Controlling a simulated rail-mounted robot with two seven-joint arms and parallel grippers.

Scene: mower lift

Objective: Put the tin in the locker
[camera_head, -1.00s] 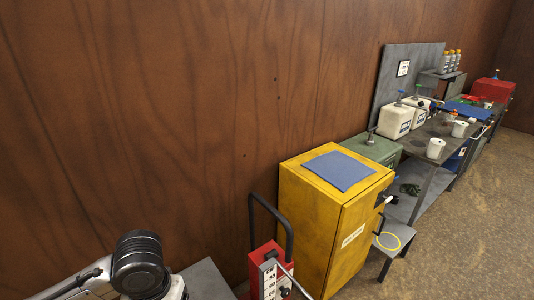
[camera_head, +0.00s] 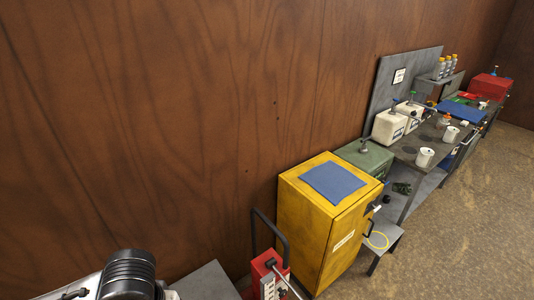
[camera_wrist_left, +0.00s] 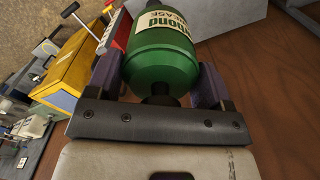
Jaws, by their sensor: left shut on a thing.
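The tin (camera_wrist_left: 163,58) is green with a pale label that reads in part "GREASE". It sits between the two fingers of my left gripper (camera_wrist_left: 158,80) in the left wrist view, and the gripper is shut on it. Its far end runs out of the top of the frame. The yellow locker (camera_head: 305,217) stands against the wood wall, with a pale label on its front, which looks shut. It also shows tilted at the left of the left wrist view (camera_wrist_left: 82,62). The tin is apart from the locker. My right gripper is not in view.
A blue cloth (camera_head: 333,182) lies on the locker. A red cart (camera_head: 264,275) with a dark handle stands just left of it. A small grey stool (camera_head: 382,237) is at its right. Beyond is a bench (camera_head: 408,152) with white containers. Brown floor (camera_head: 470,210) is open at right.

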